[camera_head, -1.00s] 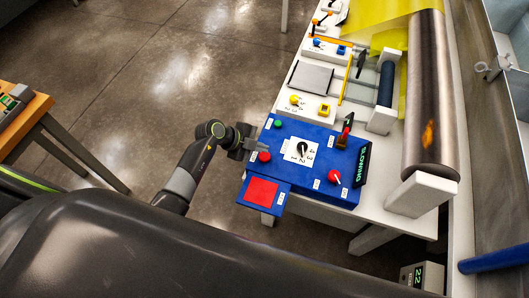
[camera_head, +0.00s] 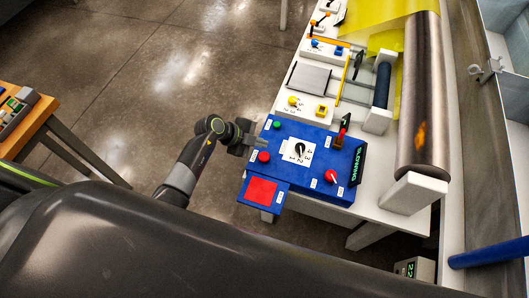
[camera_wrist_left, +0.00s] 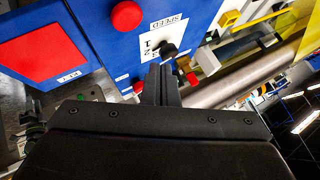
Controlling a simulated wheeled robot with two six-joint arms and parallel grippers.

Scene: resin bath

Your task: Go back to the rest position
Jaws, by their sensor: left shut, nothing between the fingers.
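My left gripper (camera_head: 258,142) is at the left edge of the blue control panel (camera_head: 318,144) in the head view, beside the red button (camera_head: 263,157) and the green button (camera_head: 277,125). It is shut and empty. In the left wrist view its closed fingers (camera_wrist_left: 161,84) point toward the panel, below the black speed knob (camera_wrist_left: 168,49). Whether the fingers touch the panel cannot be told. The speed knob also shows in the head view (camera_head: 300,148). My right gripper is not in view.
A large metallic roller (camera_head: 420,100) with yellow sheet (camera_head: 392,22) stands right of the panel. A red-handled lever (camera_head: 343,125) rises from the panel. An orange table (camera_head: 33,122) stands at the left. Open floor (camera_head: 150,70) lies between it and the white bench.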

